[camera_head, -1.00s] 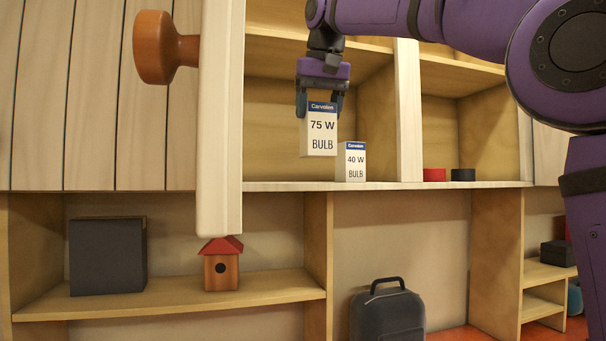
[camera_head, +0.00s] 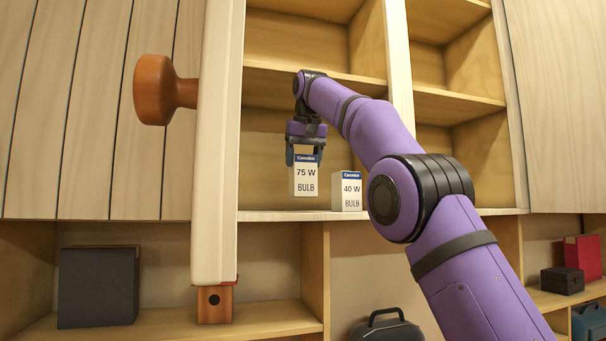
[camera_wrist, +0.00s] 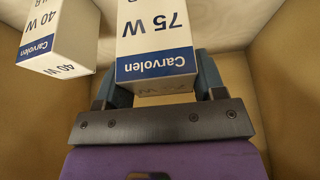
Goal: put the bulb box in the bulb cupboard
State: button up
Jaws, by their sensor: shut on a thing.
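A white and blue 75 W bulb box (camera_head: 305,180) hangs upright in my gripper (camera_head: 304,160), with its label facing out. My gripper is shut on its upper part; in the wrist view, the fingers (camera_wrist: 158,85) straddle the box (camera_wrist: 153,35). The open cupboard (camera_head: 262,137) has wooden shelves. The box is inside its lower compartment, seemingly a little above the cupboard floor (camera_head: 275,215). A similar 40 W bulb box (camera_head: 348,192) stands on that floor just right of the held box, with a small gap between them.
A pale door edge with a round wooden knob (camera_head: 153,90) stands at the cupboard's left. A pale upright (camera_head: 397,60) divides it from the right compartment. Below are a dark box (camera_head: 97,287), a birdhouse (camera_head: 214,303) partly hidden by the door, and a dark case (camera_head: 386,328).

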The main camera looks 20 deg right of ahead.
aim_at(303, 173)
jog(key=shift+w+f, duration=0.15)
jog(key=shift+w, duration=0.15)
jog(key=shift+d+f, duration=0.1)
jog(key=shift+f, duration=1.55)
jog(key=o, duration=0.9)
jog(key=shift+f, duration=0.1)
jog(key=shift+o, duration=0.2)
jog(key=shift+v, duration=2.65)
jog(key=s, duration=1.2)
